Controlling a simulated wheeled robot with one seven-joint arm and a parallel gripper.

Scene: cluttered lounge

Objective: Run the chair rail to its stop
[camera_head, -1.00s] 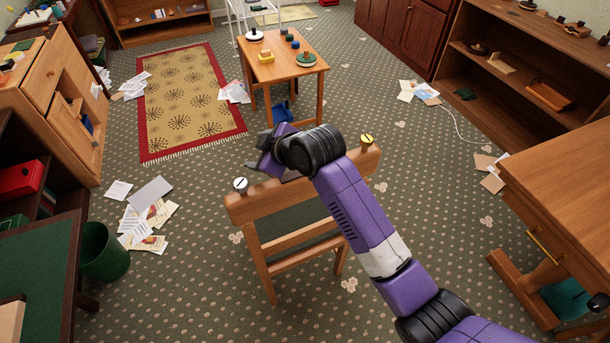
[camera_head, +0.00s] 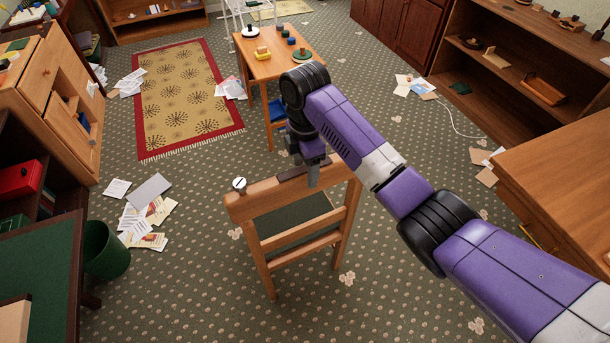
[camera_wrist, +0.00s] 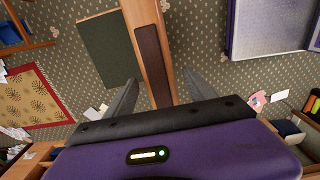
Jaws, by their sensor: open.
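The wooden chair (camera_head: 298,241) stands on the carpet with its top rail (camera_head: 255,202) facing me. A dark brown strip (camera_head: 291,174) lies on the rail, and a silver knob (camera_head: 239,183) stands at its left end. My gripper (camera_head: 306,172) points down at the rail, right of its middle. In the wrist view my open gripper (camera_wrist: 161,78) has one finger on each side of the rail (camera_wrist: 138,12) and its dark strip (camera_wrist: 152,62). I cannot tell whether either finger touches.
A small table (camera_head: 272,66) with toys stands behind the chair. A green bin (camera_head: 105,250) and scattered papers (camera_head: 148,212) lie left. A wooden desk (camera_head: 560,165) is close on the right. Carpet around the chair is mostly clear.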

